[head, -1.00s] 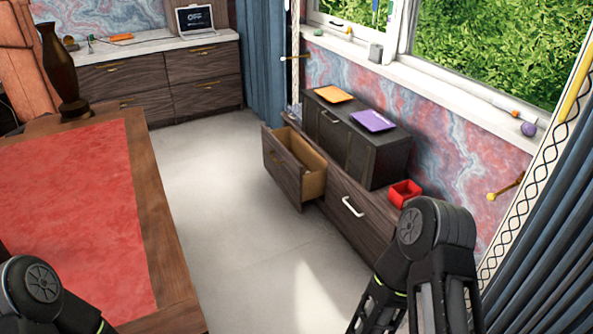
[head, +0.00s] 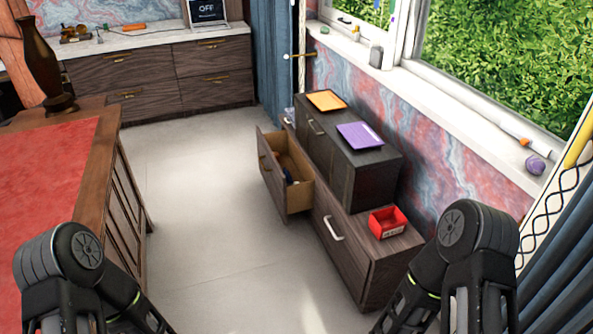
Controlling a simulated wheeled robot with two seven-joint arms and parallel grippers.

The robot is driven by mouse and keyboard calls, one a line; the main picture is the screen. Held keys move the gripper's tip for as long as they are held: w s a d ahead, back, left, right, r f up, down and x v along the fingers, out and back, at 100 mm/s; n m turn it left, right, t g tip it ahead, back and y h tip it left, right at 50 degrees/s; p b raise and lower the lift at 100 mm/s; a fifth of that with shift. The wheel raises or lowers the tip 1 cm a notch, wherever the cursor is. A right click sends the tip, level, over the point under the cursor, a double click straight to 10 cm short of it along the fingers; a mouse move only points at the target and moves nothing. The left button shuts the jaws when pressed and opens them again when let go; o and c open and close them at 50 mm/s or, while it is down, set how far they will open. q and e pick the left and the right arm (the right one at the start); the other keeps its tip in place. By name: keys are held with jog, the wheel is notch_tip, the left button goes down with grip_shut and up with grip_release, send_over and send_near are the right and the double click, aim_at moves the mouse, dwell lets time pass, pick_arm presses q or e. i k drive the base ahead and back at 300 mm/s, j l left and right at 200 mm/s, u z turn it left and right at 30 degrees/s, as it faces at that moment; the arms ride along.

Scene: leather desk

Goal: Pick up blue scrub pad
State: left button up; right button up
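A small dark blue item (head: 289,177) lies inside the pulled-out drawer (head: 299,198) of the low dark wood cabinet in the head view. It is mostly hidden by the drawer walls and too small to tell if it is the blue scrub pad. No other blue pad shows. My two arms show at the bottom left and bottom right, but both grippers are outside the frame. Neither arm touches the drawer.
The low cabinet (head: 345,255) bears a dark box unit with an orange tray (head: 326,100) and a purple tray (head: 360,136), plus a red bin (head: 387,222). A desk with a red top (head: 45,170) stands left. The floor (head: 205,190) between is clear.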

aim_at(289, 180)
jog(key=i+l, duration=0.2)
jog(key=i, duration=0.35)
jog(key=i+l, duration=0.2)
jog(key=i, duration=0.3)
